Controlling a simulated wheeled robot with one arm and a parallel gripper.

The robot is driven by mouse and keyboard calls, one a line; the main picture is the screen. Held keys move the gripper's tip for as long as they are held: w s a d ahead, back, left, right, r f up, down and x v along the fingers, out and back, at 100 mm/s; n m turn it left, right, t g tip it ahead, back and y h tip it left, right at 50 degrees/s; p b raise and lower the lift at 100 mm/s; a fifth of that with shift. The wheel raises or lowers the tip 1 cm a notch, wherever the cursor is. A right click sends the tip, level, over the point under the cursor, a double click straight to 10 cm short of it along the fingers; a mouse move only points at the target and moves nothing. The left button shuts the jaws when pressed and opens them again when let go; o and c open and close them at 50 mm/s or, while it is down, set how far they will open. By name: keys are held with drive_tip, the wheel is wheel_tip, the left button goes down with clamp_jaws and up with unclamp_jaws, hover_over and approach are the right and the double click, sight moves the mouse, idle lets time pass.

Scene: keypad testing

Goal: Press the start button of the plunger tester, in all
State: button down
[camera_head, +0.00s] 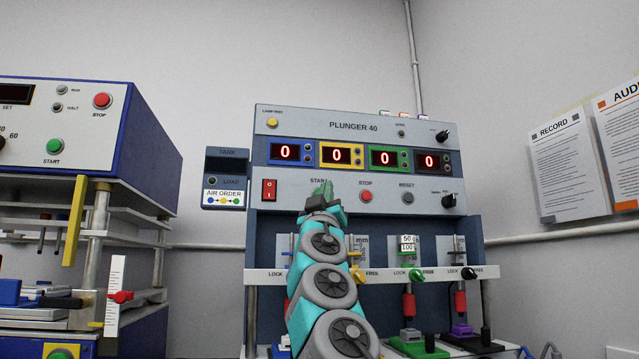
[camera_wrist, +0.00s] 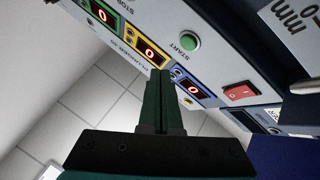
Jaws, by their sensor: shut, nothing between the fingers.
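The plunger tester (camera_head: 353,127), labelled PLUNGER 40, stands in the middle of the head view with several red displays, all reading 0. Its green start button (camera_wrist: 189,41) shows in the wrist view, which sees the panel turned over. The button does not look pressed by my fingers there. My gripper (camera_wrist: 160,74) is shut and empty, its tips beside the button in the picture; I cannot tell the gap to the panel.
A red rocker switch (camera_head: 269,190) is left of my gripper, with a red STOP button (camera_head: 366,196) and a grey RESET button (camera_head: 408,198) to its right. A lever rail (camera_head: 385,273) runs below. Another tester (camera_head: 130,120) with its own green START button (camera_head: 55,146) stands left.

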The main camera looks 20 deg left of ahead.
drive_tip(key=shift+w+a+r+p, duration=0.1)
drive_tip(key=shift+w+a+p, duration=0.35)
drive_tip(key=shift+w+p, duration=0.4)
drive_tip(key=shift+w+a+r+p, duration=0.1)
drive_tip(key=shift+w+a+p, duration=0.45)
drive_tip(key=shift+p, duration=0.4)
drive_tip(key=shift+w+f, duration=0.2)
drive_tip(key=shift+w, duration=0.05)
idle(0.4)
drive_tip(key=shift+w+a+r+p, duration=0.15)
drive_tip(key=shift+w+p, duration=0.1)
drive_tip(key=shift+p, duration=0.55)
drive_tip(key=shift+w+f, duration=0.15)
drive_tip(key=shift+f, duration=0.05)
